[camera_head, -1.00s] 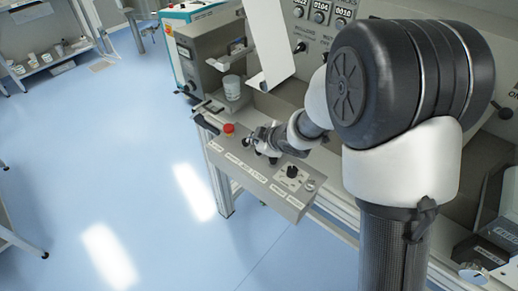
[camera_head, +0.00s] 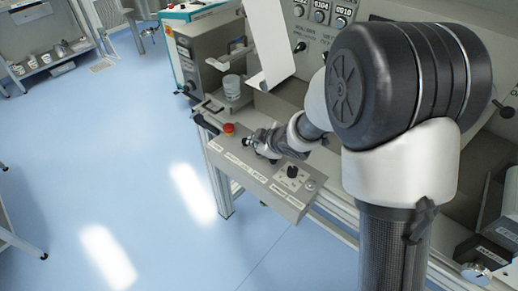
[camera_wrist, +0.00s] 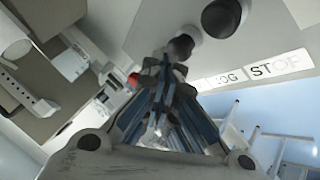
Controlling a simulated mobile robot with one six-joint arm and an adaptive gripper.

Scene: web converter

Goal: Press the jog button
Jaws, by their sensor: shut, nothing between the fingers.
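The control box (camera_head: 262,183) sticks out from the front of the machine, with a row of labels along its edge. My gripper (camera_head: 256,144) is over its button row, right of the red button (camera_head: 228,128). In the wrist view my gripper (camera_wrist: 164,68) is shut and empty. Its fingertips are at a dark round button (camera_wrist: 181,46), overlapping its lower edge; whether they touch cannot be told. This button lines up with the partly hidden JOG label (camera_wrist: 229,76). A second dark button (camera_wrist: 221,17) lines up with the STOP label (camera_wrist: 274,65).
A white web sheet (camera_head: 272,40) hangs above. The blue floor (camera_head: 110,150) at left is clear.

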